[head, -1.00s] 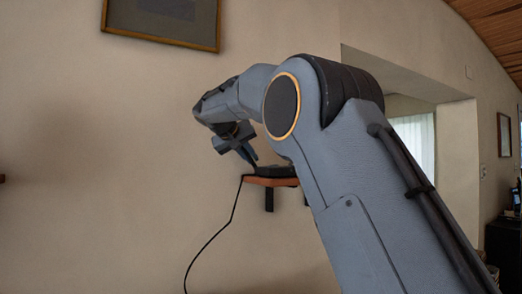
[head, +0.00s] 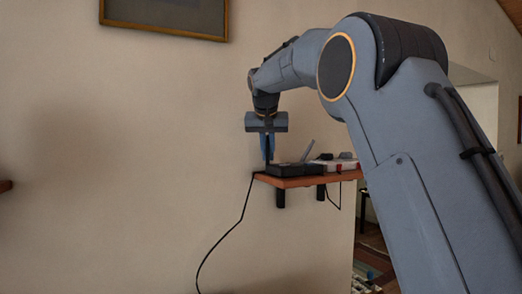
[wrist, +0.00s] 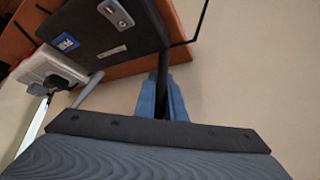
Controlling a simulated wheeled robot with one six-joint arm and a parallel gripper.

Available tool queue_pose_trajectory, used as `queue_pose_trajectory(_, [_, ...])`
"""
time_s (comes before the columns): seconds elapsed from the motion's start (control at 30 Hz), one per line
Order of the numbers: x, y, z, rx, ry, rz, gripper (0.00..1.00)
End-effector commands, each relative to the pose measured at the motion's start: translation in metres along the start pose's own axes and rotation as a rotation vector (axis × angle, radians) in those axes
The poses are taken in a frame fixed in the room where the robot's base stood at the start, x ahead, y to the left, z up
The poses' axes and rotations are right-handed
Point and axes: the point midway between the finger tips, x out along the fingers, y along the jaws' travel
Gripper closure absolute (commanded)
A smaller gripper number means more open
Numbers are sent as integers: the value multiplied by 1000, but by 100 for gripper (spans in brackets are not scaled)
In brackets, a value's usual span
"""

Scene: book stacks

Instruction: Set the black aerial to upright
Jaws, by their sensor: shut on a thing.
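The black router box (head: 292,169) lies on a small wooden wall shelf (head: 300,182); the wrist view shows its dark top (wrist: 110,35) with a blue label. My gripper (head: 268,157) points down over the box's left end. In the wrist view its blue fingers (wrist: 164,85) are shut on the black aerial (wrist: 163,66), a thin dark stick. In the head view the aerial looks close to vertical, mostly hidden by the fingers. A second, grey aerial (head: 307,150) stands tilted on the box, apart from my gripper; the wrist view also shows it (wrist: 88,90).
A white device (head: 335,163) sits right of the box on the shelf. A black cable (head: 233,226) hangs down from the shelf's left end. A framed picture (head: 165,15) hangs above on the plain wall. The air left of my gripper is clear.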

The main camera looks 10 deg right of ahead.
Motion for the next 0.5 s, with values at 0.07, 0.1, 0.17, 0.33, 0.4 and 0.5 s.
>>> queue_pose_trajectory(0.07, [1, 3, 0, 5, -4, -1, 100])
queue_pose_trajectory(0.1, [1, 3, 0, 7, -5, -1, 100])
queue_pose_trajectory(0.17, [2, 4, 0, 7, -6, -1, 100])
queue_pose_trajectory(0.33, [2, 4, 0, 7, -6, 0, 100])
queue_pose_trajectory(0.4, [2, 4, 0, 7, -6, 0, 100])
queue_pose_trajectory(0.5, [2, 3, 1, 6, -6, -1, 75])
